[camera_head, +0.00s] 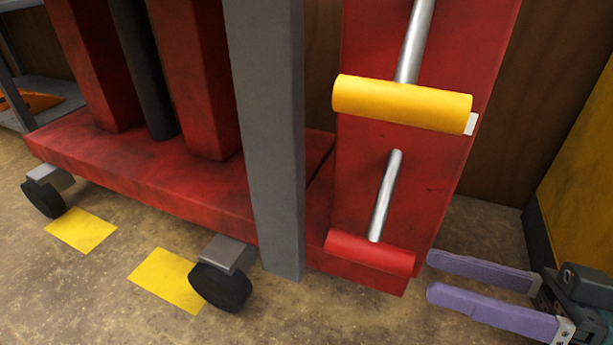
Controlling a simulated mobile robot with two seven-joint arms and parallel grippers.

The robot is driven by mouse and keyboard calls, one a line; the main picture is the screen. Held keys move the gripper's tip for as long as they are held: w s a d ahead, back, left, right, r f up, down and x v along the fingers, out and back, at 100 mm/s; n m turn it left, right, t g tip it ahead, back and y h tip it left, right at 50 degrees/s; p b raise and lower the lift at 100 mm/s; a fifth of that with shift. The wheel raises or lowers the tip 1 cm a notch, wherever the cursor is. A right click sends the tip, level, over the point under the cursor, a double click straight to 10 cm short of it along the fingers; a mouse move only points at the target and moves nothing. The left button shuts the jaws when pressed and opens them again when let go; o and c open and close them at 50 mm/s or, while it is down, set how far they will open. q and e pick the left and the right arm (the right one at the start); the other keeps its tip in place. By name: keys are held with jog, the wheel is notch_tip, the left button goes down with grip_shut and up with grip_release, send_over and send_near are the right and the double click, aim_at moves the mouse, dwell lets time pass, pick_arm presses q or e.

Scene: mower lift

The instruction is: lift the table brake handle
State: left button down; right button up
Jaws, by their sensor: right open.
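The red mower lift (150,185) stands on black caster wheels. On its right upright panel there are two handles on metal rods. The lower one is a red cylinder (370,252) near the panel's bottom; the upper one is a larger yellow cylinder (402,103). I cannot tell from markings which is the brake handle. My right gripper (430,277) has purple fingers and comes in from the lower right. It is open and empty, with its fingertips just right of the red handle, apparently apart from it. My left gripper is not in view.
A grey post (268,140) stands left of the handles. Caster wheels (220,287) and yellow floor patches (168,280) lie to the left. A yellow wall panel (582,190) is close on the right. A grey shelf (40,95) is at the far left.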

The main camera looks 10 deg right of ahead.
aim_at(377, 254)
jog(key=b+x, duration=0.2)
jog(key=x, duration=0.6)
jog(key=shift+w+b, duration=0.1)
jog(key=shift+b, duration=0.3)
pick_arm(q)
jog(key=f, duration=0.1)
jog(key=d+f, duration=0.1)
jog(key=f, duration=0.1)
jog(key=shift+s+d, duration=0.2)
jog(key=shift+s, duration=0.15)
pick_arm(e)
jog(key=shift+d, duration=0.15)
jog(key=c, duration=0.4)
grip_shut()
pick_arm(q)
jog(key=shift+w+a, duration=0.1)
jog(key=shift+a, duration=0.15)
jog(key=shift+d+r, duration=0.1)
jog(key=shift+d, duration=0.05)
pick_arm(e)
jog(key=shift+r, duration=0.1)
